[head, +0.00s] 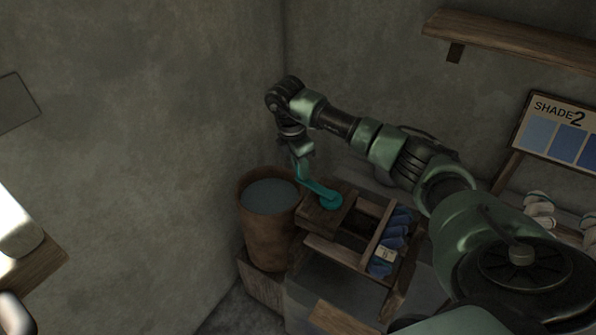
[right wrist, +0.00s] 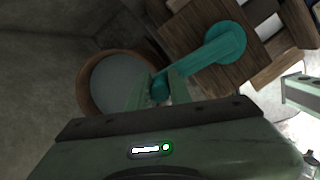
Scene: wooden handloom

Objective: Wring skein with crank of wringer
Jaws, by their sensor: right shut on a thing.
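The teal crank (head: 322,193) sits on the wooden block of the wringer (head: 330,216), in the middle of the head view. Its arm runs from a round hub to a handle at its left end. My right gripper (head: 303,172) reaches down from above and is shut on the handle end. In the right wrist view the crank (right wrist: 208,52) slants up right from between my fingers to the hub. Dark blue skeins (head: 397,228) hang at the right end of the wooden frame, with a small pale tag (head: 384,254). My left gripper is not in view.
A brown tub (head: 267,232) with grey-blue liquid stands close left of the wringer, under my gripper. Walls meet just behind. A shade board (head: 555,135) and pale skeins (head: 540,209) are at the right, below a wooden shelf (head: 510,38). A wooden edge (head: 38,270) shows at lower left.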

